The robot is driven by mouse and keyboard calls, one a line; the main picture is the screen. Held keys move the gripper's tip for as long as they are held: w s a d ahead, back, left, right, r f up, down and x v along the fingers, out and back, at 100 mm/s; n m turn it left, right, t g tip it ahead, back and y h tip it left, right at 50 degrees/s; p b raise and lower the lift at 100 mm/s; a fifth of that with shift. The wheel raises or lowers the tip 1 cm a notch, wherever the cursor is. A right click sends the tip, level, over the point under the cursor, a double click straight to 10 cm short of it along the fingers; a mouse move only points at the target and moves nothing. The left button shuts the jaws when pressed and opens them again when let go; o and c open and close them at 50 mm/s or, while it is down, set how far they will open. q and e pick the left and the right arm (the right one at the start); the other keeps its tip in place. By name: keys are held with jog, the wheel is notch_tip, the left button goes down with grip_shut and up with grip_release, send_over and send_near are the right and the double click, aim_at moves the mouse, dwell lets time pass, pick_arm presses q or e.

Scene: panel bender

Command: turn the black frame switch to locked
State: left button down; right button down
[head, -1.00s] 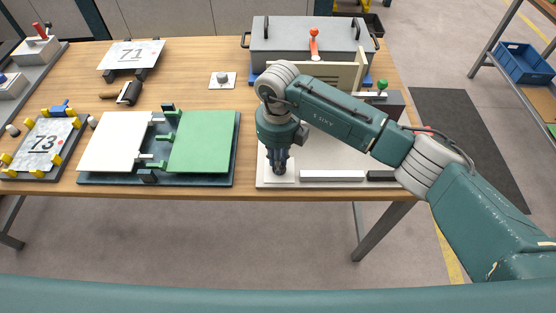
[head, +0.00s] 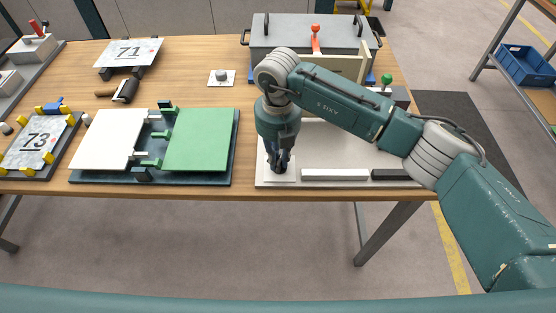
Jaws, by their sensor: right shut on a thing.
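My right gripper (head: 279,170) points straight down over a small white square plate (head: 268,178) at the front left corner of the light-coloured machine base. Its dark fingers are shut on a small dark thing on that plate, which I take to be the black frame switch. The fingers hide nearly all of it, so I cannot read which way it is turned. My left gripper is not in view.
A grey lidded box (head: 300,38) with a red-knobbed lever (head: 315,40) stands behind my right arm. A green-knobbed part (head: 386,79) is right of it. White (head: 108,138) and green (head: 200,140) panels lie left. A silver knob (head: 221,76) sits on a small plate behind them.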

jog(key=shift+w+m+b, duration=0.1)
jog(key=shift+m+b, duration=0.4)
jog(key=shift+m, duration=1.1)
jog(key=shift+r, duration=0.1)
jog(key=c, duration=1.7)
grip_release()
jog(key=shift+o, duration=0.2)
notch_tip(320, 180, up, 12)
